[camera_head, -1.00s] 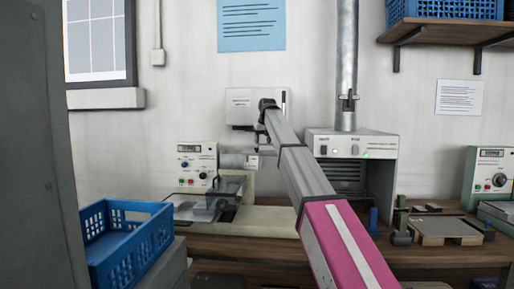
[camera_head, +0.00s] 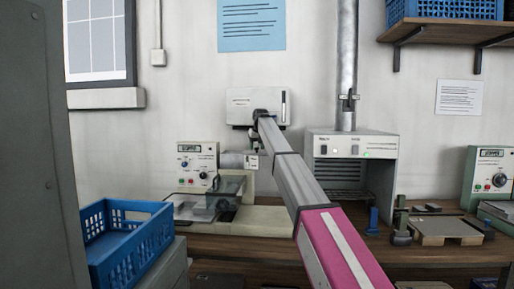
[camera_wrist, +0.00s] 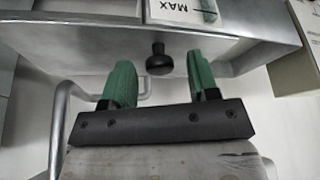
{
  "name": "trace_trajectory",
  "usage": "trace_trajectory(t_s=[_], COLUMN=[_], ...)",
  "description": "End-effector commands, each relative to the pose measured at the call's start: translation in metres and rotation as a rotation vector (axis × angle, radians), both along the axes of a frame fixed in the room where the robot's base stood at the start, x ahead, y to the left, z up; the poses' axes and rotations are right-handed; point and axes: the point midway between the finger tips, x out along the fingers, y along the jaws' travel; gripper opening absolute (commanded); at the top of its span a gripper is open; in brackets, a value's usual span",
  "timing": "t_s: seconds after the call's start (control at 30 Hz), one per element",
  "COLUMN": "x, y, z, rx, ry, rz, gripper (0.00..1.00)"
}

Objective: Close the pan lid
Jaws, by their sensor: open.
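In the wrist view, a grey metal panel (camera_wrist: 85,45) with a round black knob (camera_wrist: 159,60) fills the upper part; it looks like the pan lid, though its whole outline is out of view. My gripper (camera_wrist: 160,75) is open, with green fingers on either side of the knob and a gap to each. I cannot tell whether the fingers reach level with it. In the head view, the bench machine with a glassy grey cover (camera_head: 213,186) stands left of my arm.
A white label reading MAX (camera_wrist: 190,10) is above the knob. A blue crate (camera_head: 125,240) stands at the left front. A vented cream unit (camera_head: 350,150) is right of my arm, with a blue block and a wooden fixture (camera_head: 440,228) on the bench (camera_head: 420,255).

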Motion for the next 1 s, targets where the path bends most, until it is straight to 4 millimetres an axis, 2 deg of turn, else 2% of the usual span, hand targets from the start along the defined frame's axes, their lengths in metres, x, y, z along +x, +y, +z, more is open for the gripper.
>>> trace_trajectory(t_s=[0.07, 0.23, 0.27, 0.37, 0.47, 0.8, 0.9, 1.0], x=[0.000, 0.000, 0.000, 0.000, 0.001, 0.005, 0.005, 0.005], y=[0.000, 0.000, 0.000, 0.001, 0.011, 0.100, 0.117, 0.125], z=[0.000, 0.000, 0.000, 0.000, 0.000, 0.000, 0.000, 0.000], rx=[0.000, 0.000, 0.000, 0.000, 0.000, -0.001, -0.001, -0.001], ry=[0.000, 0.000, 0.000, 0.001, 0.001, 0.002, 0.002, 0.002], rz=[0.000, 0.000, 0.000, 0.000, 0.001, 0.002, 0.002, 0.000], gripper=[0.55, 0.02, 0.00, 0.00, 0.00, 0.00, 0.00, 0.00])
